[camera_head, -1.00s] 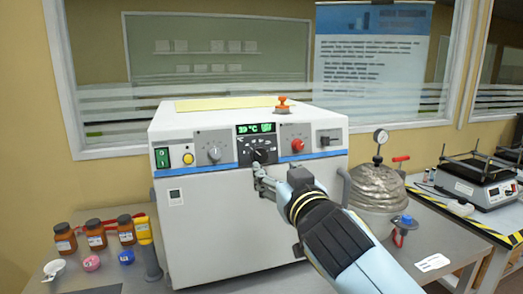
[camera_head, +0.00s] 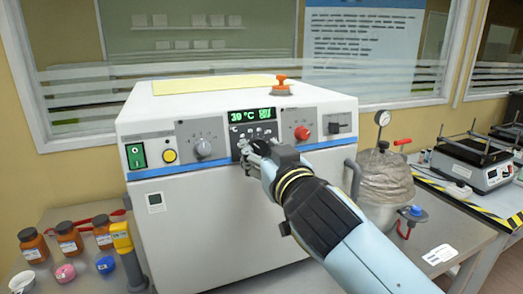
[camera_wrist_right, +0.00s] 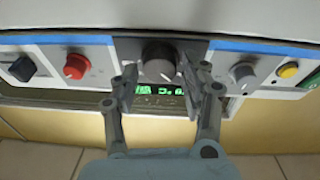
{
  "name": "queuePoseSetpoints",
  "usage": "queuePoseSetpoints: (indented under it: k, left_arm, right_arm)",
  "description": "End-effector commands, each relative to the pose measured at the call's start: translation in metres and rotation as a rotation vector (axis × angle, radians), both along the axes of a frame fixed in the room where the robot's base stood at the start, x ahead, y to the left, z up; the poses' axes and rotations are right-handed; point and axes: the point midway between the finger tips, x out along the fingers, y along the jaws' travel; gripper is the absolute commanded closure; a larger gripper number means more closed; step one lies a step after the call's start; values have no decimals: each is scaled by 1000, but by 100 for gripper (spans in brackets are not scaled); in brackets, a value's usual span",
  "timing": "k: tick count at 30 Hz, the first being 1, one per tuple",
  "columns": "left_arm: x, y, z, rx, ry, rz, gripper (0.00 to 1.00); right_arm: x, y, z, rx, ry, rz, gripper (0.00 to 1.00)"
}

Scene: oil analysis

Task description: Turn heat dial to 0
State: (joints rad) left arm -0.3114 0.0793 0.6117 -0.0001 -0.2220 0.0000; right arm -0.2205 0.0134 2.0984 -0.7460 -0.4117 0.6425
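The black heat dial (camera_wrist_right: 159,62) sits in the dark panel under the green display (camera_head: 251,114) on the front of the white machine (camera_head: 240,215). In the head view the dial is mostly hidden behind my right gripper (camera_head: 252,150). In the wrist view, which shows the panel upside down, the right gripper (camera_wrist_right: 157,76) has one finger on each side of the dial. The fingers are spread, with small gaps seeming to remain beside the dial; contact is unclear. The display seems to read about 30 °C. My left gripper is not in view.
A grey knob (camera_head: 203,147), yellow button (camera_head: 170,156) and green switch (camera_head: 136,155) are left of the panel. A red knob (camera_head: 302,133) is to its right. Brown bottles (camera_head: 67,238) stand at the left; a metal vessel (camera_head: 384,182) stands close at the right.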

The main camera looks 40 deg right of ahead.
Motion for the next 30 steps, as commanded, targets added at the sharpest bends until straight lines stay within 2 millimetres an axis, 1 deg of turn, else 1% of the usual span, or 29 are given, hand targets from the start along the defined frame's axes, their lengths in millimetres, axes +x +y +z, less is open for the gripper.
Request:
queuePoseSetpoints:
  k: [1, 5, 6, 9, 12, 14, 20, 25, 30]
  left_arm:
    - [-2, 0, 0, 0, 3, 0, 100]
    - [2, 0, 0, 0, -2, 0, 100]
    - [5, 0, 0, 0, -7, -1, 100]
    - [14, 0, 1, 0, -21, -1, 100]
    - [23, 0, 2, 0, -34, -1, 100]
    - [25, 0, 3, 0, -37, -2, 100]
    - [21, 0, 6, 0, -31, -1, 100]
    - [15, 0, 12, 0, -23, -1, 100]
    - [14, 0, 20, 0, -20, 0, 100]
  right_arm:
    - [0, 0, 0, 0, 0, 0, 64]
    - [0, 0, 0, 0, 0, 0, 81]
    - [0, 0, 0, 0, 0, 0, 86]
    - [0, 0, 0, 0, 0, 0, 96]
    - [0, 0, 0, -3, 1, 1, 96]
    - [0, 0, 0, -11, 2, 3, 96]
    - [0, 0, 1, -80, 19, 18, 96]
    - [0, -1, 1, -185, 45, 41, 96]
    - [0, -1, 2, -299, 73, 66, 96]
